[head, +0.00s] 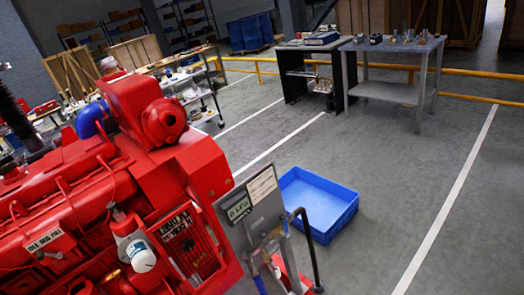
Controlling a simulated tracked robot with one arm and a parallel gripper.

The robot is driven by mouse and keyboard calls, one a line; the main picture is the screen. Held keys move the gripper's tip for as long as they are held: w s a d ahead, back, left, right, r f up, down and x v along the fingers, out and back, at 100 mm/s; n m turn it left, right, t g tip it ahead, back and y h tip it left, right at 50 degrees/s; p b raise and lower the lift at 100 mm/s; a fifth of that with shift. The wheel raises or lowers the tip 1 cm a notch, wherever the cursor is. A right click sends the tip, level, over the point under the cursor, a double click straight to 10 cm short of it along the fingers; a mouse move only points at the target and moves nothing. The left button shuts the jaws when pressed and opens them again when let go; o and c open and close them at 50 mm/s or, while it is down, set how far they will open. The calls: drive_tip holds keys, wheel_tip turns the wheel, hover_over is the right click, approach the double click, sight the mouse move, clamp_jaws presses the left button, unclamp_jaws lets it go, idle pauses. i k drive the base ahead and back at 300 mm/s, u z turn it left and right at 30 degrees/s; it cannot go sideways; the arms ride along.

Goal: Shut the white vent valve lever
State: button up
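I cannot make out a white vent valve lever in the head view. The red diesel engine (150,185) fills the left side, tilted in the picture. A white canister with a teal label (140,253), which looks like a filter, is on its near side. A grey panel with paper labels (250,203) stands at the engine's right end. Metal parts and a dark bent bar (312,245) are below and beside the panel. My gripper is not in view.
A blue open bin (335,212) lies on the floor behind the panel. Workbenches (390,91) stand at the back, near a yellow rail (470,72). A shelved cart (195,95) is behind the engine. The grey floor at right is clear.

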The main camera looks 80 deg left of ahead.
sight(277, 271)
drive_tip(key=z, duration=0.8)
drive_tip(key=i, duration=1.15)
drive_tip(key=u, duration=3.65)
drive_tip(key=i, duration=0.6)
drive_tip(key=z, duration=0.2)
drive_tip(key=k, duration=0.3)
drive_tip(key=u, duration=0.15)
